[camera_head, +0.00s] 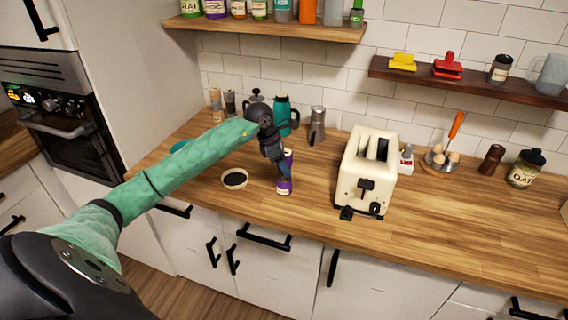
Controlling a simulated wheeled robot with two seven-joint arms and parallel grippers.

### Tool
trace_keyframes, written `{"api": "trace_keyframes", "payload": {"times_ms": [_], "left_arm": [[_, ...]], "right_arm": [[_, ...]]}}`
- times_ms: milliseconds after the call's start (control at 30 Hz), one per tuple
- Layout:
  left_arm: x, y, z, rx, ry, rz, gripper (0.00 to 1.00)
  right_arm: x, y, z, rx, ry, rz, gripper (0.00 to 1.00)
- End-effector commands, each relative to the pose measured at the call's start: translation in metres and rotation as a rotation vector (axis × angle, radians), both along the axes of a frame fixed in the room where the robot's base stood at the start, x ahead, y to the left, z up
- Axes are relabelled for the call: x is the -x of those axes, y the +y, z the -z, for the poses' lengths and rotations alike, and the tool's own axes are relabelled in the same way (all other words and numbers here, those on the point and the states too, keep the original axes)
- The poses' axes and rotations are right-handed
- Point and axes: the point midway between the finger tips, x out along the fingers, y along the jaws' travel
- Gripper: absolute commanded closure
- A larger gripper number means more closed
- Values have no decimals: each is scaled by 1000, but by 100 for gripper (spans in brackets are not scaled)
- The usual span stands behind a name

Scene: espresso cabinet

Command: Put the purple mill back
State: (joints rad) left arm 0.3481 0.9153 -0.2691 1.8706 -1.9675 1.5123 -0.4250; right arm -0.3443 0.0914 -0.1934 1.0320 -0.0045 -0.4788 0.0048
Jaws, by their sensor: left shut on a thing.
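The purple mill (285,186) is a slim upright piece with a pale label, near the front edge of the wooden counter. My left gripper (281,166) is shut on it from above and covers much of its upper part. The mill's base is at or very close to the counter top; I cannot tell if it touches. My right gripper is not in view.
A cream toaster (365,175) stands right of the mill, and a small round dish (234,179) lies to its left. A teal pot (284,115) and a grey moka-like pot (317,125) stand behind. Two wall shelves (262,29) (470,80) hang above. The right counter front is clear.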

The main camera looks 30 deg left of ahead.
Motion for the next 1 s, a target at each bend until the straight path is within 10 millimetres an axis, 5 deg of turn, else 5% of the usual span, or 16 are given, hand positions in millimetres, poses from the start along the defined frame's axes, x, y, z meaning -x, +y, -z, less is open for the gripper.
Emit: {"api": "trace_keyframes", "payload": {"times_ms": [133,167,267,833,1000], "left_arm": [[0,0,1,0,-2,1,100],[0,0,1,0,0,0,46],[0,0,1,0,0,0,28],[1,2,-6,-1,-1,1,28],[5,8,-20,-1,-1,-1,28]], "right_arm": [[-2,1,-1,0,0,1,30],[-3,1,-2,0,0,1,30],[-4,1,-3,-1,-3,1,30],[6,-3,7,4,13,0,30],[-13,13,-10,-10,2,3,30]]}}
